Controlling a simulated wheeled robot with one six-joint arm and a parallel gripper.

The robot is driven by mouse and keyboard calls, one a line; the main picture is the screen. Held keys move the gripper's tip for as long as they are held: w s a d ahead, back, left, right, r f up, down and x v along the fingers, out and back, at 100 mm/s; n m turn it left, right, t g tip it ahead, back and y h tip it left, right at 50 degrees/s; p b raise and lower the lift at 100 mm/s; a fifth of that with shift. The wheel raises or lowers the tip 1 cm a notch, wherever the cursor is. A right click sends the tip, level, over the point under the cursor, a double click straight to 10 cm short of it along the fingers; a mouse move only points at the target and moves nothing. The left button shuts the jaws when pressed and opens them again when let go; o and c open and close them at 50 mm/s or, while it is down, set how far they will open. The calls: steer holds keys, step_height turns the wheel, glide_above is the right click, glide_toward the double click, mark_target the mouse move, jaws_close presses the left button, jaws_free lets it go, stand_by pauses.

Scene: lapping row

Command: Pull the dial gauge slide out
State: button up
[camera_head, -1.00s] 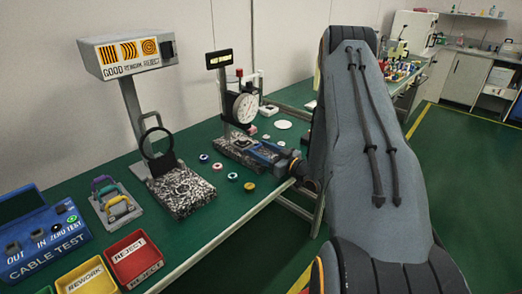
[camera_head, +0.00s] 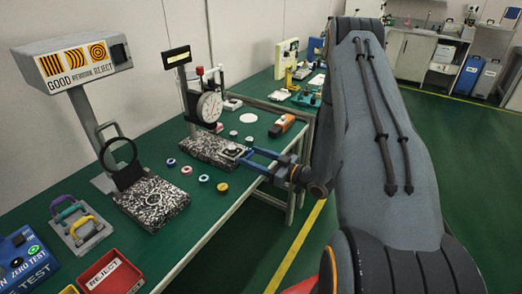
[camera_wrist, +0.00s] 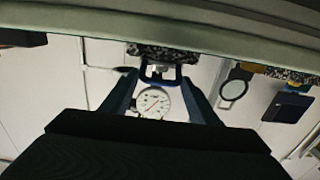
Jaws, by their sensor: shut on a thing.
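The dial gauge (camera_head: 208,107), with a round white face, stands on its post above a speckled stone base (camera_head: 205,146). Its slide (camera_head: 232,151) lies low at the front of the base, towards my gripper. My gripper (camera_head: 248,160) has blue fingers and reaches in from the right at the table's front edge. The fingers partly hide the handle.
Several small coloured rings lie before the gauge. An orange and black tool (camera_head: 282,125) lies behind my gripper. A second speckled base (camera_head: 153,203) with a ring magnifier (camera_head: 120,155) stands left, near a red reject bin (camera_head: 111,275). Green floor is free right of the table.

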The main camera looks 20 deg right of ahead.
steer(key=shift+d, duration=0.25)
steer(key=o, duration=1.2)
steer(key=shift+s+d, duration=0.15)
steer(key=shift+a, duration=0.2)
steer(key=b+v, duration=0.1)
steer(key=v, duration=0.6)
steer(key=shift+s+d+b, duration=0.25)
steer(key=shift+s+b, duration=0.05)
